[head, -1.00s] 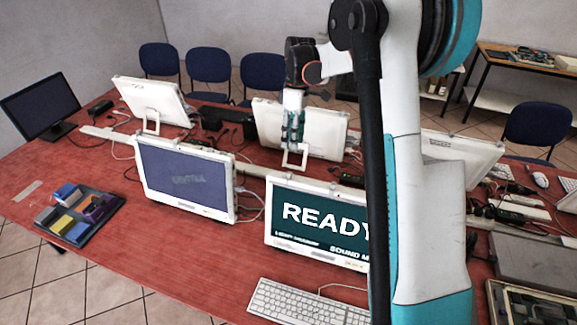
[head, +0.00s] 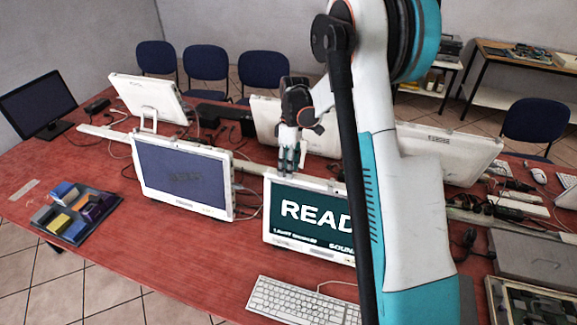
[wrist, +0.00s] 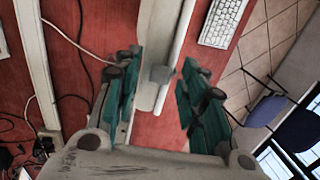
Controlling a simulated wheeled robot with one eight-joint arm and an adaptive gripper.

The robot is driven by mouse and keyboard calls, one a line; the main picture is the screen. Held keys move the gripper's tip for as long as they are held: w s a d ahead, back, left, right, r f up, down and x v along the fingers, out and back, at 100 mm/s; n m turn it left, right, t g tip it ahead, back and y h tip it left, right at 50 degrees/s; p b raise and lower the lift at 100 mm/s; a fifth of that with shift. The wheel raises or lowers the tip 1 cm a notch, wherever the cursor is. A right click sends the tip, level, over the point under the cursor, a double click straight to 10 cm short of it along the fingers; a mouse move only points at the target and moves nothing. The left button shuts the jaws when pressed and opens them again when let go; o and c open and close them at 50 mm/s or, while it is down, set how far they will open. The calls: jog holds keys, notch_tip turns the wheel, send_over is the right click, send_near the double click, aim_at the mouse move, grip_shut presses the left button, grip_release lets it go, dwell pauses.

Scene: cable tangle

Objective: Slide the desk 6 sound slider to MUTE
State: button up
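The white monitor (head: 300,254) in the front middle shows "READ" and part of "SOUND" in white on dark green; my arm covers its right side. My gripper (head: 288,168) points down at this monitor's top edge. In the wrist view, my gripper (wrist: 160,95) has its teal fingers spread on both sides of the white monitor edge (wrist: 184,35). A small grey block (wrist: 162,73) on the monitor lies between the fingers, apart from both. I cannot tell whether it is the sound slider. No desk number or MUTE mark can be read.
Another white monitor (head: 183,178) stands to the left, and more stand behind. A white keyboard (head: 300,300) lies in front; it also shows in the wrist view (wrist: 223,20). Cables and a pale cable channel (head: 103,133) run between the monitor rows.

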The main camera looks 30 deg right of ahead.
aim_at(274, 171)
grip_shut()
jog(key=w+a, duration=0.3)
jog(key=shift+w+a+b, duration=0.2)
jog(key=shift+b, duration=0.15)
grip_release()
notch_tip(274, 171, up, 12)
jog(key=w+d, duration=0.1)
jog(key=shift+w+d, duration=0.4)
